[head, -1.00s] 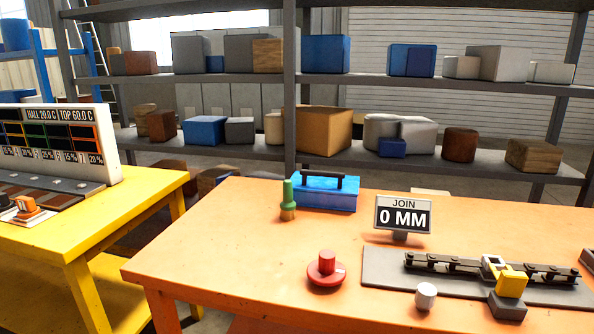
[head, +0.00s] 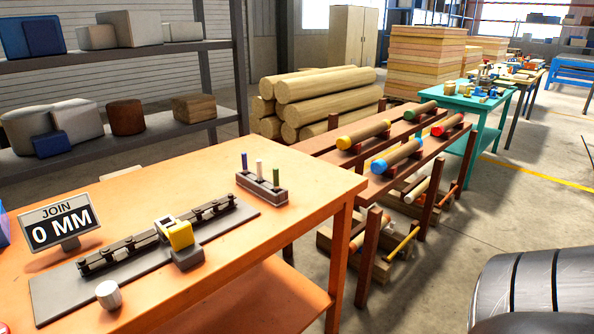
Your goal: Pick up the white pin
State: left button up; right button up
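The white pin (head: 259,170) stands upright in a dark pin holder (head: 262,194) near the right end of the orange table (head: 225,157). It is the middle one of three pins, between a blue pin (head: 244,161) and a green pin (head: 276,177). Its lower end is hidden in the holder. Neither of my grippers shows in the head view.
A dark chain (head: 150,240) with a yellow-and-white block (head: 178,234) lies on a grey plate left of the holder. A short white cylinder (head: 108,294) and the "0 MM" sign (head: 60,222) stand nearby. A rack (head: 375,182) with rollers stands right of the table.

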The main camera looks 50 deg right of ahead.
aim_at(260, 179)
jog(key=l+z, duration=0.35)
jog(key=i+l+z, duration=0.1)
jog(key=z, duration=0.25)
jog(key=i+l+z, duration=0.1)
jog(key=z, duration=0.25)
jog(key=u, duration=0.5)
jog(key=l+u, duration=0.15)
jog(key=u, duration=0.8)
jog(key=l+u, duration=0.1)
jog(key=u, duration=0.35)
